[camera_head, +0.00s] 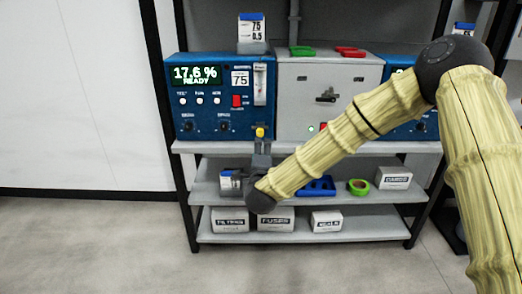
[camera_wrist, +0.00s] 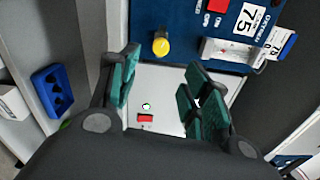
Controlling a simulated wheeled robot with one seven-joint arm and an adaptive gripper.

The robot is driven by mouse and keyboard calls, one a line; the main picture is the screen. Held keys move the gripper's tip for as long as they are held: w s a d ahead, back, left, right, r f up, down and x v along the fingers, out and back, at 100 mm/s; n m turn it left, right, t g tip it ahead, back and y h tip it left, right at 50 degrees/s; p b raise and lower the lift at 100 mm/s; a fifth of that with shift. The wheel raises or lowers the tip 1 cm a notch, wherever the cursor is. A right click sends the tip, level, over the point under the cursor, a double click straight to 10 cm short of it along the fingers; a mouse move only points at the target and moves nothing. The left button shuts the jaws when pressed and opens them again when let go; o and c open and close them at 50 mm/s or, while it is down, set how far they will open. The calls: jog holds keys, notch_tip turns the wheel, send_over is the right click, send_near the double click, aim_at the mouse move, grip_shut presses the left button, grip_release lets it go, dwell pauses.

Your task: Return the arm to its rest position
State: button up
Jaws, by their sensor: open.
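My arm, in a yellowish ribbed cover, reaches from the right across the shelf in the head view. My gripper (camera_head: 261,147) is at its end, pointing up in front of the top shelf's edge. In the wrist view my gripper (camera_wrist: 160,88) is open, its teal finger pads apart with nothing between them. A yellow knob (camera_head: 260,132) on the blue analyser (camera_head: 212,122) shows just above the fingertips. In the wrist view the yellow knob (camera_wrist: 160,44) lies beyond the fingers, apart from them.
A grey cabinet (camera_head: 300,85) stands right of the analyser. The lower shelves hold a blue holder (camera_head: 318,187), a green tape roll (camera_head: 358,187) and labelled white boxes (camera_head: 230,220). The floor (camera_head: 90,245) at the left is clear.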

jog(key=s+d+f+n+g+y, duration=0.1)
jog(key=s+d+f+n+g, duration=0.15)
jog(key=s+f, duration=0.55)
jog(key=s+d+f+n+g+y, duration=0.1)
jog(key=s+f+n+g, duration=0.3)
jog(key=f, duration=0.8)
jog(key=s+d+f+n+g, duration=0.15)
jog(key=s+f+n, duration=0.25)
jog(key=s+f, duration=0.45)
jog(key=s+d+f+n+g, duration=0.3)
jog(key=s+d+f, duration=0.3)
jog(key=s+f, duration=0.35)
jog(key=s+d+f+n+g+h, duration=0.15)
jog(key=s+d, duration=0.25)
jog(key=s, duration=0.4)
jog(key=s+d+f+n+g, duration=0.2)
jog(key=s+d+g, duration=0.15)
jog(key=s, duration=0.55)
jog(key=s+d+f+n+g+h, duration=0.15)
jog(key=s+d, duration=0.25)
jog(key=s, duration=0.4)
notch_tip(320, 180, up, 16)
jog(key=y+p, duration=0.1)
jog(key=p, duration=1.5)
jog(key=shift+n, duration=0.45)
jog(key=shift+g, duration=0.25)
